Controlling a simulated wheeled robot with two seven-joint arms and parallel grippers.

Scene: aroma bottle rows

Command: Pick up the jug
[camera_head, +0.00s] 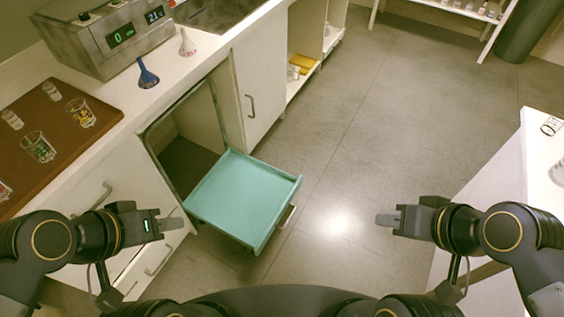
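No thing in view is clearly recognisable as the jug. Clear vessels stand at the right edge: a glass vessel with a dark marking (551,126) and a second clear vessel (557,173), partly cut off, both on a white surface (528,135). My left gripper (172,223) hangs at the lower left, by the white cabinet front and apart from the counter items. My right gripper (385,219) is over the floor, left of the white surface. Both grippers appear empty; the gap between their fingers cannot be made out.
A teal drawer (245,190) stands pulled out between the grippers. A brown tray (48,158) with several glasses, a blue funnel (148,76), a pale funnel (187,45) and a metal machine (112,32) are on the left counter. Grey floor (390,110) is clear beyond.

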